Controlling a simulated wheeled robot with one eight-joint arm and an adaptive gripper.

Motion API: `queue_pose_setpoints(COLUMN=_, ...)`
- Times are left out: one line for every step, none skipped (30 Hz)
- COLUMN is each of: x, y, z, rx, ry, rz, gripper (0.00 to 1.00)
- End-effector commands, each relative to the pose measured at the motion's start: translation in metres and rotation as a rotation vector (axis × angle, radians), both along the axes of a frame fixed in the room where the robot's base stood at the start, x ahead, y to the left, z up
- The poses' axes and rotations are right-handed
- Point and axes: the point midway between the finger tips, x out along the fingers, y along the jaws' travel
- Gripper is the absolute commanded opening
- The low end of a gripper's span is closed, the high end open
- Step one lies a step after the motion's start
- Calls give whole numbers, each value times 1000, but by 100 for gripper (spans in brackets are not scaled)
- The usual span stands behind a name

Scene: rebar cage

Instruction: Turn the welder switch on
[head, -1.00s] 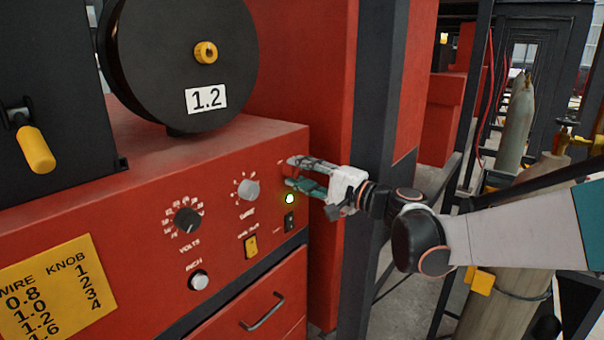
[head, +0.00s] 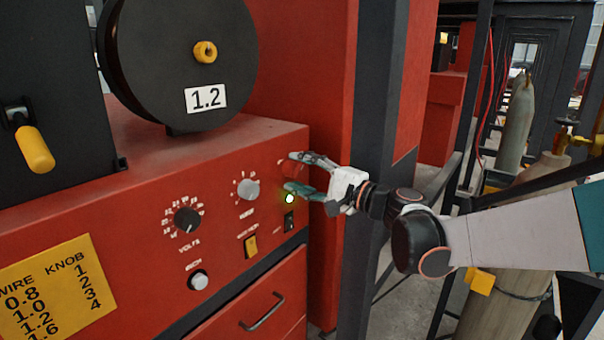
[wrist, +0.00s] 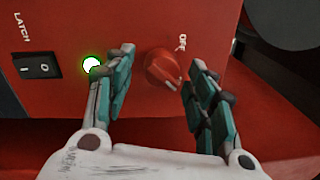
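The welder switch is a red rotary knob (wrist: 163,69) on the red welder panel. In the wrist view an "OFF" label is at its upper right, and a pale mark on the knob is at its lower right. In the head view the knob (head: 290,170) is partly hidden by my fingers. My gripper (head: 290,172) is open, with one finger on each side of the knob. The wrist view shows a gap between the knob and both fingers of my gripper (wrist: 163,57). A green lamp (head: 289,199) beside the lower finger is lit.
A black latch rocker switch (wrist: 37,66) is close to the lamp. Grey knob (head: 247,188), volts knob (head: 187,219), yellow switch (head: 250,246) and inch button (head: 199,280) are further left. A dark post (head: 375,130) stands behind my wrist.

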Motion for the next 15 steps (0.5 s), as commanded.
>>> queue_pose_setpoints(x=0, y=0, z=0, rx=0, ry=0, rz=0, gripper=52)
queue_pose_setpoints(x=0, y=0, z=0, rx=0, ry=0, rz=0, gripper=52)
queue_pose_setpoints(x=0, y=0, z=0, rx=0, ry=0, rz=0, gripper=52)
queue_pose_setpoints(x=0, y=0, z=0, rx=0, ry=0, rz=0, gripper=52)
queue_pose_setpoints(x=0, y=0, z=0, rx=1, ry=-1, rz=0, gripper=52)
queue_pose_setpoints(x=0, y=0, z=0, rx=1, ry=-1, rz=0, gripper=52)
queue_pose_setpoints(x=0, y=0, z=0, rx=1, ry=-1, rz=0, gripper=52)
queue_pose_setpoints(x=0, y=-1, z=0, rx=1, ry=-1, rz=0, gripper=52)
queue_pose_setpoints(x=-1, y=-2, z=0, rx=1, ry=-1, rz=0, gripper=52)
queue_pose_setpoints(x=-2, y=-4, z=0, rx=1, ry=-1, rz=0, gripper=52)
queue_pose_setpoints(x=-4, y=-6, z=0, rx=1, ry=-1, rz=0, gripper=52)
queue_pose_setpoints(x=-7, y=-9, z=0, rx=1, ry=-1, rz=0, gripper=52)
queue_pose_setpoints(x=-9, y=-13, z=0, rx=1, ry=0, rz=-1, gripper=52)
queue_pose_setpoints(x=-12, y=-17, z=0, rx=1, ry=0, rz=-2, gripper=52)
queue_pose_setpoints(x=-17, y=-23, z=-1, rx=0, ry=0, rz=-3, gripper=52)
